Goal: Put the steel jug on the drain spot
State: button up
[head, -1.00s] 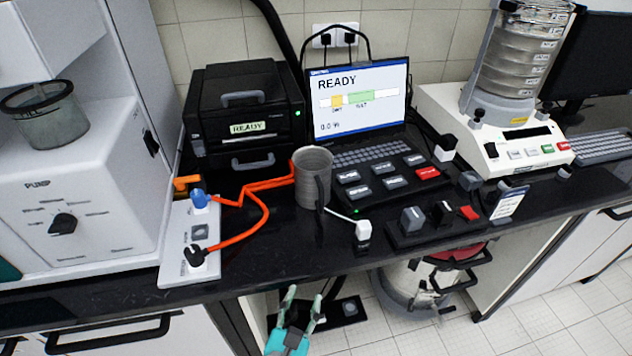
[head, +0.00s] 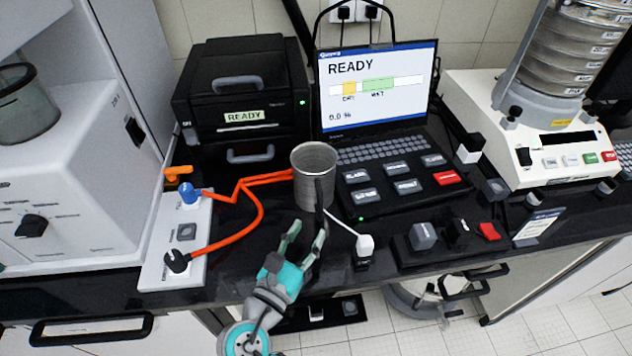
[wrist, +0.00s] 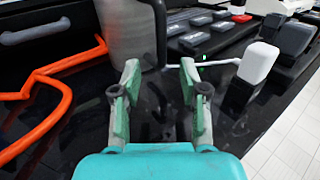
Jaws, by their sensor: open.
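The steel jug (head: 309,178) stands upright on the black bench, left of the laptop, with its dark handle facing the front. In the wrist view the jug (wrist: 127,36) rises just beyond my fingers, with the handle in front of the space between them. My gripper (head: 304,240) is open and empty, just short of the handle and apart from it. It also shows in the wrist view (wrist: 159,82) with both fingers spread. I cannot tell which place is the drain spot.
Orange tubing (head: 262,205) runs from a white tap panel (head: 203,228) to just left of the jug. A white-topped switch (head: 364,246) stands right of my gripper. The laptop (head: 378,100) and its button pad (head: 357,197) lie behind right. A black box (head: 243,90) stands behind left.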

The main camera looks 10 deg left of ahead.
aim_at(319, 216)
jog(key=shift+x, duration=3.35)
jog(key=shift+s, duration=0.1)
jog(key=shift+c, duration=0.2)
grip_shut()
